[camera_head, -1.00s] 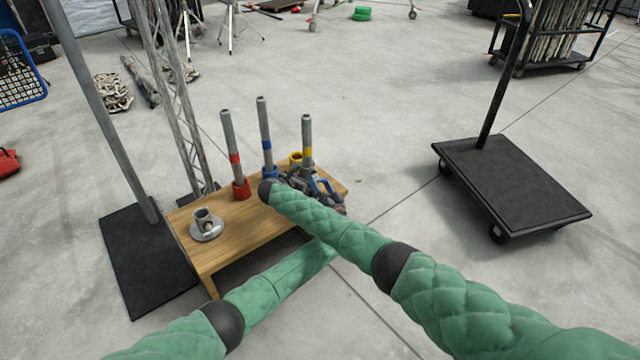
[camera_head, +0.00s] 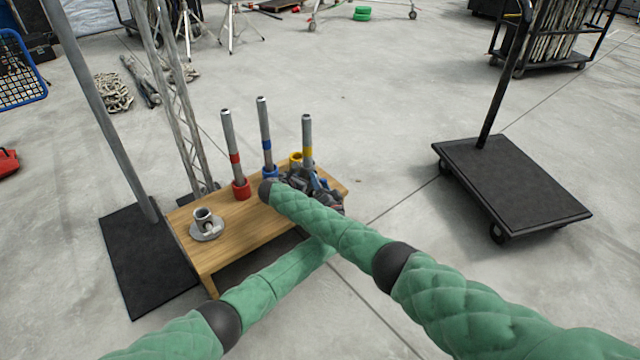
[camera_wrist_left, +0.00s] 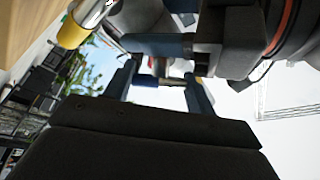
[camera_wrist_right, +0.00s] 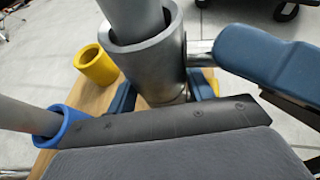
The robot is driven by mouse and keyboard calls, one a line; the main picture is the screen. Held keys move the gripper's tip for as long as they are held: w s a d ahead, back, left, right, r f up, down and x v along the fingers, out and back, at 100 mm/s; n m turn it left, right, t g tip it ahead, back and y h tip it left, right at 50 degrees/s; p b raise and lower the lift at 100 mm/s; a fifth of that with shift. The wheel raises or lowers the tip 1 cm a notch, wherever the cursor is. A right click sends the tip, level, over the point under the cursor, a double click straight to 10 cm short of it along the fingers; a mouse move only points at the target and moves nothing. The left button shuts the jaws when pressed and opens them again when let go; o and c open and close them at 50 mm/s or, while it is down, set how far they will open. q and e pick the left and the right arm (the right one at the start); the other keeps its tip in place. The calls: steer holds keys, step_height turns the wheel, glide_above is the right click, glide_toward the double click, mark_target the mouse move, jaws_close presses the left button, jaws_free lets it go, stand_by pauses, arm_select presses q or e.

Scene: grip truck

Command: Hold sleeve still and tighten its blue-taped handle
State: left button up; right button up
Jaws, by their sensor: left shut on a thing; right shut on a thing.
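A short metal handle (camera_wrist_right: 202,50) sticks out to the right of the sleeve, toward a blue finger of my left gripper. My left gripper (camera_wrist_left: 163,85) is shut on the handle, a thin metal rod (camera_wrist_left: 158,81) between its fingers. In the head view both grippers crowd together (camera_head: 318,188) and my arms hide the sleeve.
Red-taped (camera_head: 232,150), blue-taped (camera_head: 265,135) and yellow-taped (camera_head: 307,140) tubes stand on the wooden table (camera_head: 240,240). An empty yellow ring (camera_wrist_right: 97,66) is beside the sleeve. A metal flange (camera_head: 207,232) sits at the table's left. A cart (camera_head: 515,185) stands right; floor between is clear.

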arm_select(q)
steer(key=shift+m+h, duration=0.4)
steer(key=shift+m, duration=0.7)
steer(key=o, duration=1)
steer(key=shift+c, duration=0.2)
steer(key=shift+s, duration=0.1)
steer(key=v, duration=1.1)
steer(key=shift+s+d, duration=0.15)
steer(key=shift+s, duration=0.25)
steer(key=shift+r, duration=0.1)
